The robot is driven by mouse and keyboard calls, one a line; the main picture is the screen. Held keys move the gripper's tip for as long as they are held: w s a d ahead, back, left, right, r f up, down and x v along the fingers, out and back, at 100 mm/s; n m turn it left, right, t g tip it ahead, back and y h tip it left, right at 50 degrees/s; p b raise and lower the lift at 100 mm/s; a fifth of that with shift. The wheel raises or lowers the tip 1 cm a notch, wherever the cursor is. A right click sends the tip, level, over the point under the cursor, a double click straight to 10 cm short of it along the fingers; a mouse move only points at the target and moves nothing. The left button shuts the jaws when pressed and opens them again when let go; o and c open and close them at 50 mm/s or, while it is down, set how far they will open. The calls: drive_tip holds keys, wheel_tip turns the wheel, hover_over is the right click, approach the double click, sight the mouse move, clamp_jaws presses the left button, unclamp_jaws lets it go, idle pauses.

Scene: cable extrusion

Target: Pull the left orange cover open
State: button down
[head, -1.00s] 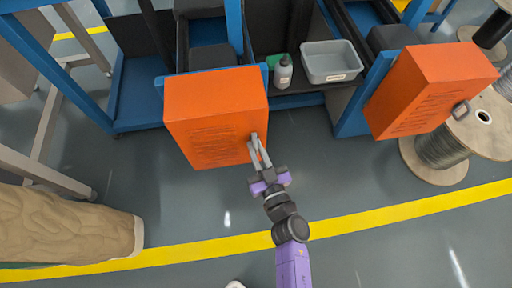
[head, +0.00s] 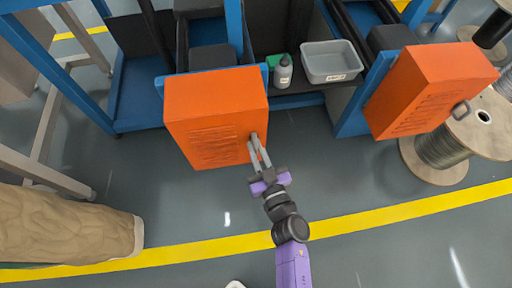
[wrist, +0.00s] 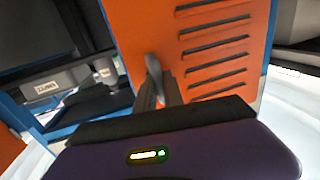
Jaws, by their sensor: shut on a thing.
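The left orange cover (head: 212,115) is a box-like panel with slotted vents, on the blue machine frame in the head view. It stands out over the floor in front of the frame. My gripper (head: 256,147) is at its right edge, shut on the grey handle. In the wrist view the cover (wrist: 215,50) fills the upper middle, and the handle (wrist: 153,65) stands between the fingers of my gripper (wrist: 158,92). The fingers partly hide the handle.
A second orange cover (head: 430,88) with a handle is at the right, beside a wooden cable spool (head: 437,155). A grey bin (head: 331,62) and a bottle (head: 283,72) stand on a shelf between the covers. A brown sack-like object (head: 65,222) lies lower left. Floor in front is clear.

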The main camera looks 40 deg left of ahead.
drive_tip(key=shift+m, duration=0.4)
drive_tip(key=m+p, duration=0.1)
drive_tip(key=m, duration=0.2)
drive_tip(key=shift+w+d+t+p, duration=0.1)
drive_tip(key=shift+t+p, duration=0.2)
drive_tip(key=shift+p, duration=0.05)
drive_tip(key=m, duration=0.5)
drive_tip(key=shift+f+t+y, duration=0.1)
drive_tip(key=shift+t+y, duration=0.2)
drive_tip(key=shift+t, duration=0.1)
drive_tip(key=m, duration=0.2)
drive_tip(key=m+t, duration=0.1)
drive_tip(key=m, duration=0.2)
drive_tip(key=shift+f+t, duration=0.1)
drive_tip(key=shift+t, duration=0.2)
drive_tip(key=shift+m+t+h+b, duration=0.5)
drive_tip(key=shift+m+t+b, duration=0.1)
drive_tip(key=shift+m, duration=2.2)
drive_tip(key=shift+d, duration=0.1)
